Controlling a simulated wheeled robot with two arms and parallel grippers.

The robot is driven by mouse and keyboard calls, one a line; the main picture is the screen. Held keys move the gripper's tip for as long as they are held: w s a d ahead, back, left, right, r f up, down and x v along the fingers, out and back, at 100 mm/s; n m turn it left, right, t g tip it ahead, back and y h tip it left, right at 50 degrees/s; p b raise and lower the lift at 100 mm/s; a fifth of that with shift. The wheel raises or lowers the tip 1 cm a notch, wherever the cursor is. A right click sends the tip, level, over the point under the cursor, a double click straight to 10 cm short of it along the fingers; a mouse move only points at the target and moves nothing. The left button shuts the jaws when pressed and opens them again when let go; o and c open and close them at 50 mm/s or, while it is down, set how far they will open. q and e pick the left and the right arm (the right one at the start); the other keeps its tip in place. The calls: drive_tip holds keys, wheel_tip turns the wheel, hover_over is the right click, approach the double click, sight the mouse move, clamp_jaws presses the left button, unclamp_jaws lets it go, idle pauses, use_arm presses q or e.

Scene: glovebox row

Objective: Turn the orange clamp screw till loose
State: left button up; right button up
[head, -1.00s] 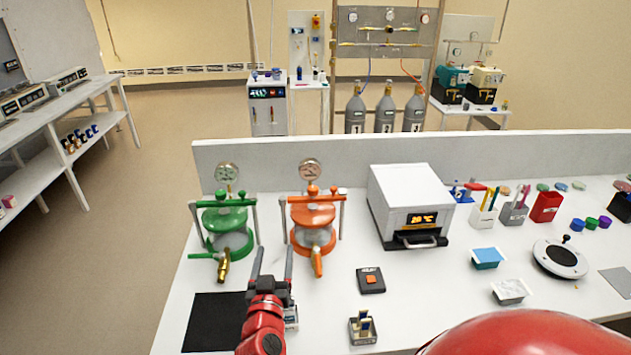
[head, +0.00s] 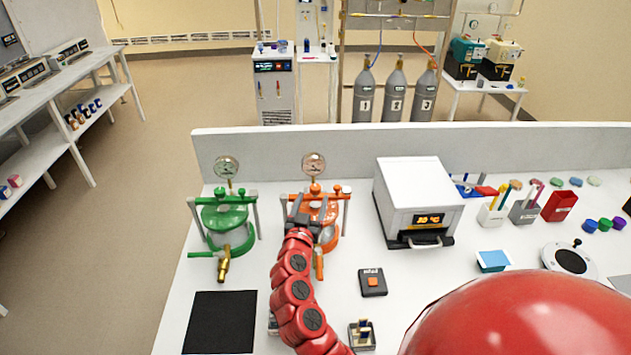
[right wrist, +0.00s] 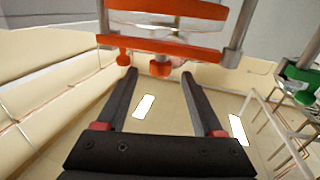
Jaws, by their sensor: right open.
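The orange clamp vessel (head: 330,212) stands on the white bench, with a crossbar, posts and a round gauge (head: 313,164) above. Its orange clamp screw (head: 315,188) has a small knob at the middle of the bar. My right gripper (head: 309,204) is open in front of the vessel's upper part and hides some of it. In the right wrist view, the orange bar (right wrist: 150,47) crosses ahead and the middle knob (right wrist: 160,69) shows between the two open fingertips, apart from both. A second knob (right wrist: 123,57) is outside them. My left gripper is not in view.
A green clamp vessel (head: 228,220) with a brass outlet stands to the left. A white oven (head: 412,195) stands close on the right. A black mat (head: 220,322) and a switch box (head: 372,282) lie nearer. A low wall (head: 420,150) runs behind.

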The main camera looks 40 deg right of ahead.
sight(314, 193)
drive_tip(key=p+x, duration=0.1)
drive_tip(key=x, duration=0.4)
drive_tip(key=shift+w, duration=0.15)
drive_tip(key=shift+c, duration=0.3)
clamp_jaws()
